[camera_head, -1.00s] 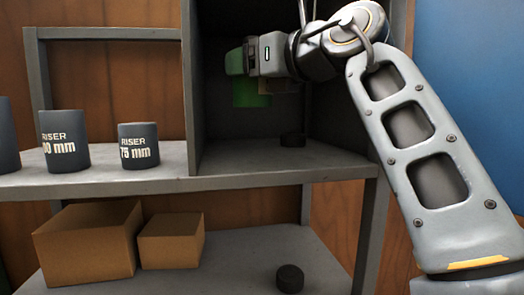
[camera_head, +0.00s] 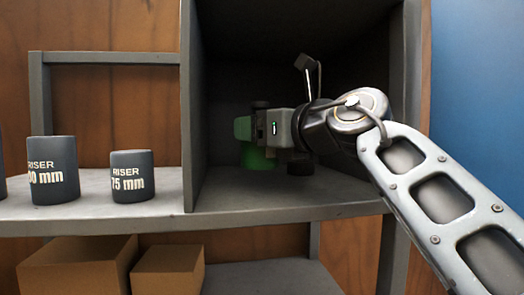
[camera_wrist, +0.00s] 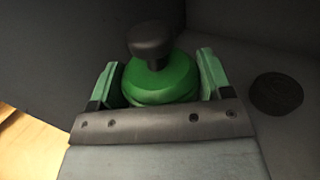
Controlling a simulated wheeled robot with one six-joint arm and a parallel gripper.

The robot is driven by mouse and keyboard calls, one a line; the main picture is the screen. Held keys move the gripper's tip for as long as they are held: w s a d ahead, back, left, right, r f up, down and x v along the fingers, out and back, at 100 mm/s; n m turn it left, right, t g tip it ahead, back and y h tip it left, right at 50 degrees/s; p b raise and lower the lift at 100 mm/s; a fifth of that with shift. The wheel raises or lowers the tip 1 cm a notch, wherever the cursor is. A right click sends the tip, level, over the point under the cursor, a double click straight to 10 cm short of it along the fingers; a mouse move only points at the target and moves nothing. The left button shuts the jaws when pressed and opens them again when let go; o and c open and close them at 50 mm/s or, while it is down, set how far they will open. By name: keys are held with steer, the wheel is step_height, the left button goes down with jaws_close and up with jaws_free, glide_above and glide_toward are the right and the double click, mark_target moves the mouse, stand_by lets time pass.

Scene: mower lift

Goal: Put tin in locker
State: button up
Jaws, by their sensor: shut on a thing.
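The tin (camera_head: 258,160) is green and round, with a black knob on top in the wrist view (camera_wrist: 165,80). My gripper (camera_head: 250,130) has green fingers and is shut on the tin, one finger on each side of it in the wrist view (camera_wrist: 158,85). The locker (camera_head: 190,120) is a dark grey open-fronted compartment at the centre right of the head view. My gripper and the tin are inside it, low over its floor. I cannot tell whether the tin's base touches the floor. My gripper partly hides the tin in the head view.
A black puck (camera_head: 300,167) lies on the locker floor right of the tin, clear of it in the wrist view (camera_wrist: 276,93). Risers marked 75 mm (camera_head: 131,177) and 00 mm (camera_head: 53,172) stand on the shelf left of the locker. Cardboard boxes (camera_head: 80,268) sit below.

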mark_target(273, 152)
steer(key=shift+f+b, duration=0.35)
steer(key=shift+f, duration=1.55)
steer(key=shift+f, duration=0.15)
steer(key=o, duration=1.2)
steer(key=b+v, duration=0.3)
steer(key=v, duration=0.7)
steer(key=shift+d, duration=0.2)
steer(key=shift+b+v, duration=0.4)
steer(key=shift+v, duration=0.45)
steer(key=shift+s, duration=0.1)
